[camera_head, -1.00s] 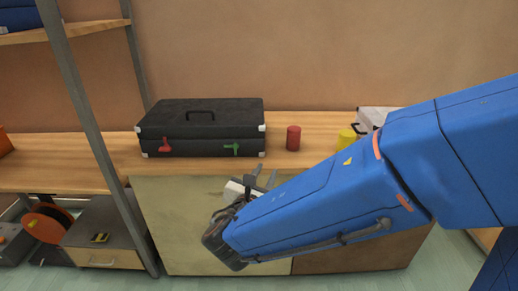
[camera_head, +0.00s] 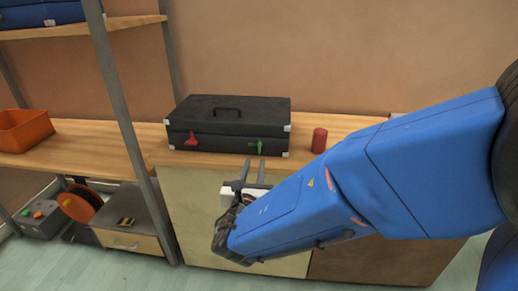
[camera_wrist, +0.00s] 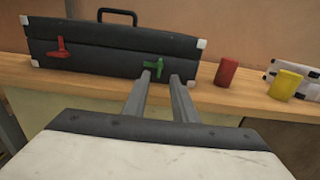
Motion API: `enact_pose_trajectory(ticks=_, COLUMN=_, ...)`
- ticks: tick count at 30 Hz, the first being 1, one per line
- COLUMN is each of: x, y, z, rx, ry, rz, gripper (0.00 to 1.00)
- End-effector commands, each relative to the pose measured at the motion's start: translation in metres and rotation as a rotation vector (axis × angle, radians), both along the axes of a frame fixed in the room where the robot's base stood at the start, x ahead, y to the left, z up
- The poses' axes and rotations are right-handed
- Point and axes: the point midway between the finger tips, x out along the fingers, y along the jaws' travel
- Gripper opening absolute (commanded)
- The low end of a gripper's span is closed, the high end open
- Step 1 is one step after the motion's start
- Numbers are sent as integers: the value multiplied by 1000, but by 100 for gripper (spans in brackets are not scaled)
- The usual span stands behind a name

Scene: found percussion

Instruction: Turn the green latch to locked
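The green latch (camera_head: 256,146) is on the front right of a black case (camera_head: 228,114) with a top handle, standing on a wooden counter. In the wrist view the green latch (camera_wrist: 154,67) shows a roughly level bar with a short upright part. My gripper (camera_head: 253,172) is below and in front of the latch, pointing toward it. In the wrist view its two fingers (camera_wrist: 162,82) are apart with nothing between them, and their tips appear just under the latch. I cannot tell whether they touch it.
A red latch (camera_head: 191,139) is on the case's front left. A red cylinder (camera_head: 319,140) stands right of the case, and a yellow cylinder (camera_wrist: 286,84) stands farther right. A shelf post (camera_head: 122,110) rises at left. An orange bin (camera_head: 24,130) sits at far left.

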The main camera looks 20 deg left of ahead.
Motion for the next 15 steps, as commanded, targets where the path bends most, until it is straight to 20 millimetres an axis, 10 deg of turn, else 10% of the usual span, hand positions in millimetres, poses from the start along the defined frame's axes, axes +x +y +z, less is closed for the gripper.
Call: enact_pose_trajectory(ticks=15, x=84, y=19, z=0, rx=1, ry=1, rz=-3, gripper=25)
